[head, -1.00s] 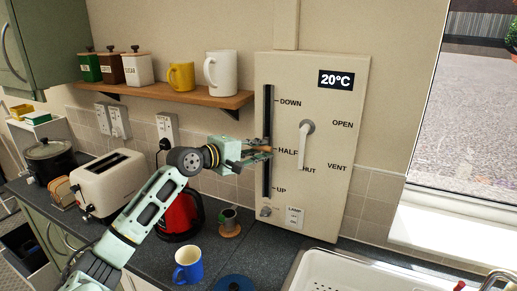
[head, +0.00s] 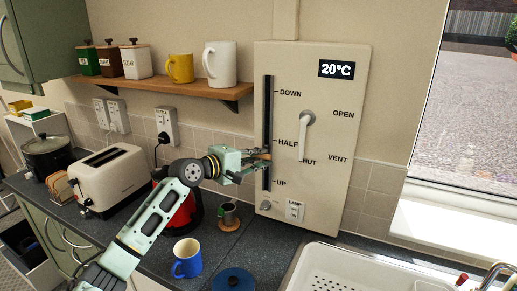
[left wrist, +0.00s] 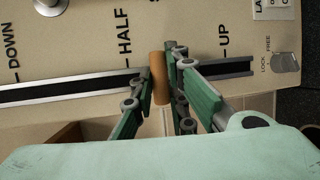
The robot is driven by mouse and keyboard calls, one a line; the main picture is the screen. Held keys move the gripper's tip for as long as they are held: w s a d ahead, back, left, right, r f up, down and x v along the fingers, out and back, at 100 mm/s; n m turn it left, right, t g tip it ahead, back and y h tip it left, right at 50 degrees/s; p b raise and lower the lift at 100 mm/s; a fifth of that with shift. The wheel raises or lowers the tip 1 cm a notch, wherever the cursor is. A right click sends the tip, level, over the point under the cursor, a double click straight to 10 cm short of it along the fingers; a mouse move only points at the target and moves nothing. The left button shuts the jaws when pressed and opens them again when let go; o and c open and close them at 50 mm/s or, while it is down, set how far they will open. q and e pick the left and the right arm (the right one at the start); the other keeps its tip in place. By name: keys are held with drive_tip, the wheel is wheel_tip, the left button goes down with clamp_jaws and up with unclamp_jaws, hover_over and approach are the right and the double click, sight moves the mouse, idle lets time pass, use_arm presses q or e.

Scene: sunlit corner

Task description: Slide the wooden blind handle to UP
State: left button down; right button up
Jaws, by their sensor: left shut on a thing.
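The wooden blind handle (left wrist: 159,80) is a short brown peg on a dark vertical slot (head: 267,100) in the cream wall panel (head: 330,190). In the left wrist view it sits past the HALF mark, on the UP side, well short of the UP label (left wrist: 224,38). My left gripper (head: 262,155) reaches in from the left and is shut on the handle, with a green finger on each side of it in the left wrist view. In the head view the fingers hide most of the handle. My right gripper is not in view.
The panel also carries a white lever (head: 306,135), a LOCK/FREE knob (left wrist: 286,62) and a lamp switch (head: 294,210). A shelf (head: 165,88) with mugs is above the arm.

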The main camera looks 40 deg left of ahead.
use_arm(q)
wheel_tip(320, 180, down, 11)
drive_tip(key=b, duration=0.4)
drive_tip(key=shift+f+b, duration=0.1)
drive_tip(key=shift+b, duration=0.2)
drive_tip(key=shift+f, duration=0.3)
drive_tip(key=c, duration=1.7)
unclamp_jaws()
drive_tip(key=shift+f, duration=0.1)
drive_tip(key=shift+s, duration=0.2)
drive_tip(key=s, duration=0.3)
drive_tip(key=s+r, duration=0.1)
drive_tip(key=s, duration=0.3)
drive_tip(key=s+a+r, duration=0.1)
drive_tip(key=s, duration=0.3)
drive_tip(key=shift+s+r, duration=0.15)
drive_tip(key=shift+s, duration=0.05)
